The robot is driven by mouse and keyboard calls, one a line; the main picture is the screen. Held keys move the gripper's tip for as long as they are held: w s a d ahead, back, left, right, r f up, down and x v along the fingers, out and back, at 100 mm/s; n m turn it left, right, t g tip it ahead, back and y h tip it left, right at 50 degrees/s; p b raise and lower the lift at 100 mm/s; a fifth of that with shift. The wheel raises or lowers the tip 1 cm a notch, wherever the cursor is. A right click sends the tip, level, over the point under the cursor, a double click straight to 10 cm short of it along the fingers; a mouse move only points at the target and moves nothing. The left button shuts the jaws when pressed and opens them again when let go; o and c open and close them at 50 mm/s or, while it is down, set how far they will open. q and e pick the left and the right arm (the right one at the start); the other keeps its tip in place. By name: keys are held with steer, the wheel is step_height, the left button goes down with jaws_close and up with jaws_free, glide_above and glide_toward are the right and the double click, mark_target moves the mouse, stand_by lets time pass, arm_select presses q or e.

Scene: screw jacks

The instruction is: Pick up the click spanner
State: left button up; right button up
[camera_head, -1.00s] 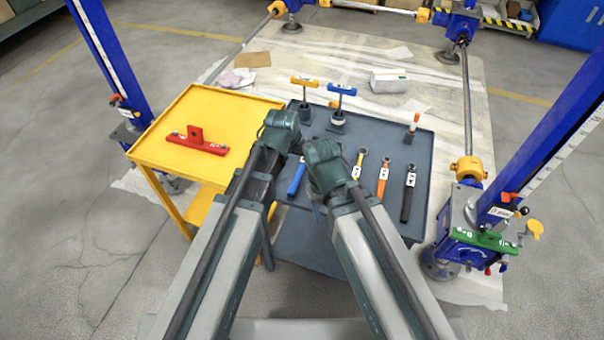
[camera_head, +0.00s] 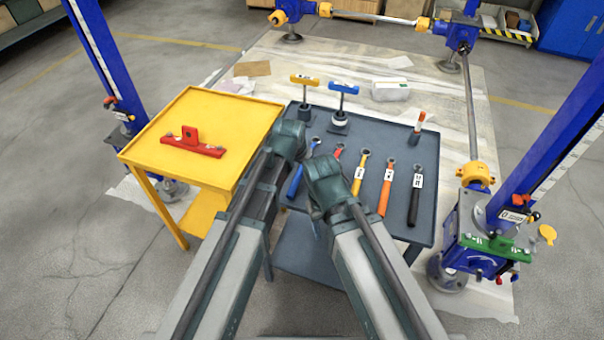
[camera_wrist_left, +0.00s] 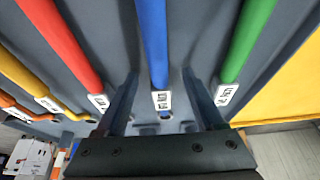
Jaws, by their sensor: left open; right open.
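Several spanners with coloured handles lie side by side on the dark grey tray table. In the head view they are blue (camera_head: 296,181), red (camera_head: 338,152), yellow (camera_head: 358,180), orange (camera_head: 384,198) and black (camera_head: 414,203). The left wrist view also shows a green handle (camera_wrist_left: 245,40). I cannot tell which is the click spanner; the tags are too small to read. My left gripper (camera_wrist_left: 160,78) is open, its fingers on either side of the blue handle (camera_wrist_left: 153,35), not closed on it. In the head view my left gripper (camera_head: 289,140) hides its fingertips. My right gripper (camera_head: 324,178) is open, close beside it.
A yellow table (camera_head: 225,120) with a red bracket (camera_head: 192,143) adjoins on the left. Yellow and blue T-handled tools (camera_head: 305,92) (camera_head: 341,100) and an orange-topped tool (camera_head: 417,127) stand on the grey table. A blue screw jack (camera_head: 490,240) stands right.

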arm_select(q)
jaws_close()
stand_by(0.3)
stand_by(1.1)
